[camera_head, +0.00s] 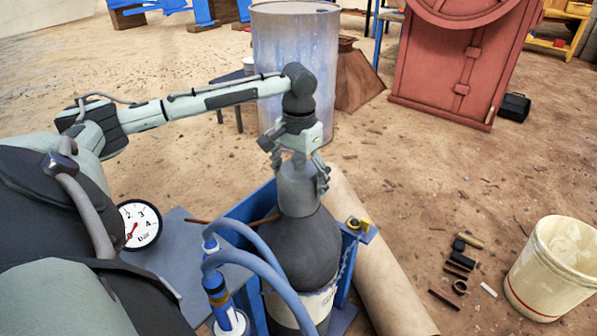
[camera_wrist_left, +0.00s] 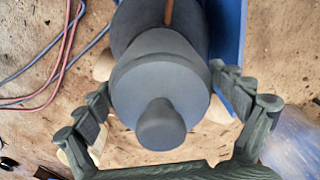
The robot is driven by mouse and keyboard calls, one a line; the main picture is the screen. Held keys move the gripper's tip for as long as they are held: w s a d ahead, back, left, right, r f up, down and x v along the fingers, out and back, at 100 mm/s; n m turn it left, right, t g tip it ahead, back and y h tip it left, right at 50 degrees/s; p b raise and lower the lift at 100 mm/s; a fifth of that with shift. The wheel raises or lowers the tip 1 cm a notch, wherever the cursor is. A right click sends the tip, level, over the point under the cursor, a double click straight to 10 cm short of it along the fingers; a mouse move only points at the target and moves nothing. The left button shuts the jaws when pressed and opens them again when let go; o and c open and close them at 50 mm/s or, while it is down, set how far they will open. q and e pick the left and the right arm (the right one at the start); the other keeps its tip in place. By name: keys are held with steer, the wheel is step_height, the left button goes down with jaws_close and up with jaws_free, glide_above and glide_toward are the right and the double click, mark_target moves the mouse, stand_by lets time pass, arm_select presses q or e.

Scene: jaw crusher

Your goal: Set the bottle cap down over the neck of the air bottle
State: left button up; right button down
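The bottle cap (camera_head: 297,193) is a grey cylinder with a rounded knob on top. It stands upright over the top of the dark grey air bottle (camera_head: 303,250); its lower rim meets the bottle's shoulder, and the neck is hidden. My left gripper (camera_head: 298,180) reaches down from above with one finger on each side of the cap. In the left wrist view, the fingertips meet both sides of the cap (camera_wrist_left: 160,85), and the bottle (camera_wrist_left: 135,28) shows behind it. The gripper looks shut on the cap. My right gripper is not in view.
A blue frame (camera_head: 240,208) surrounds the bottle. Blue hoses (camera_head: 250,258) and a pressure gauge (camera_head: 139,225) are to its left. A pale pipe (camera_head: 385,285) lies to the right, then small loose parts and a cream bucket (camera_head: 553,268). A large drum (camera_head: 330,60) stands behind.

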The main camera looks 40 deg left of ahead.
arm_select(q)
step_height(320, 180, up, 12)
stand_by(0.8)
